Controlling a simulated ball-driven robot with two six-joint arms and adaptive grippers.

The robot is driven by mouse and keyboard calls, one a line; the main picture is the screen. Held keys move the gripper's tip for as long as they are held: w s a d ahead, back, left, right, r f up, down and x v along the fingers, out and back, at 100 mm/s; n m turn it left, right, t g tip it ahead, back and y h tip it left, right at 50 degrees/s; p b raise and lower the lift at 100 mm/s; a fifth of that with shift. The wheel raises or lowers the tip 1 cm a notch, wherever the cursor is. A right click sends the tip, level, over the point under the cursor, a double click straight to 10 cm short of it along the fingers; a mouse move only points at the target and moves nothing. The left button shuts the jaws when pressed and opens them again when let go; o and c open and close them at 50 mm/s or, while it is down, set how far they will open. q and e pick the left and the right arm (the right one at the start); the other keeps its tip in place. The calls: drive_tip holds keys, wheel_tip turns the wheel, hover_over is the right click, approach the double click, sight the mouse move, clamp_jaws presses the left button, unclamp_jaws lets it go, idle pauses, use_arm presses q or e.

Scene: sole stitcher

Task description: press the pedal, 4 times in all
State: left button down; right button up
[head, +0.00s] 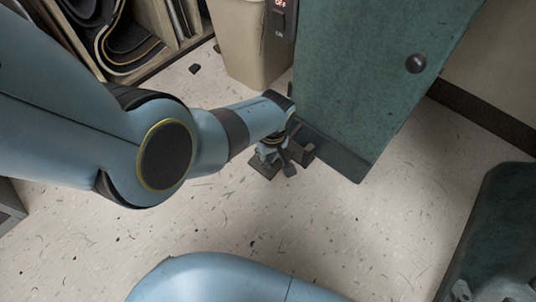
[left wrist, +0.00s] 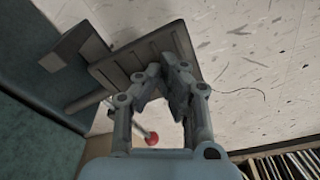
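The pedal (head: 264,168) is a small dark plate low at the foot of the teal cabinet in the head view. In the left wrist view the pedal (left wrist: 140,58) is a ribbed dark grey plate. My left gripper (head: 281,158) is right at the pedal, partly covering it. In the left wrist view my left gripper (left wrist: 161,70) has its fingertips together, overlapping the plate's near edge, with nothing held between them. I cannot tell whether the tips touch the plate or whether it is pressed down.
The teal cabinet (head: 365,75) stands just behind the pedal. A beige bin-like housing (head: 245,40) with a switch is beside it. A rack of sheets (head: 130,35) is at upper left. A dark teal object (head: 495,235) is at right. A red knob (left wrist: 152,138) shows between the fingers.

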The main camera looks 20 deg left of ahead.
use_arm(q)
wheel_tip(320, 180, up, 9)
drive_tip(key=p, duration=0.6)
drive_tip(key=s+a+m+b, duration=0.1)
drive_tip(key=s+a+m, duration=0.55)
drive_tip(key=s, duration=0.25)
drive_tip(key=s+a+r+m, duration=0.2)
drive_tip(key=s+r+m, duration=0.1)
drive_tip(key=s+m, duration=0.3)
drive_tip(key=s+a+r+m+b, duration=0.1)
drive_tip(key=s+a+r+m, duration=0.2)
drive_tip(key=s+r+m, duration=0.1)
drive_tip(key=shift+s+a+r+m+g+y, duration=0.35)
drive_tip(key=shift+s+m, duration=0.5)
drive_tip(key=shift+m, duration=0.3)
use_arm(e)
wheel_tip(320, 180, up, 6)
drive_tip(key=w, duration=0.2)
drive_tip(key=shift+r+t, duration=0.15)
drive_tip(key=shift+t, duration=0.25)
use_arm(q)
drive_tip(key=shift+f, duration=0.1)
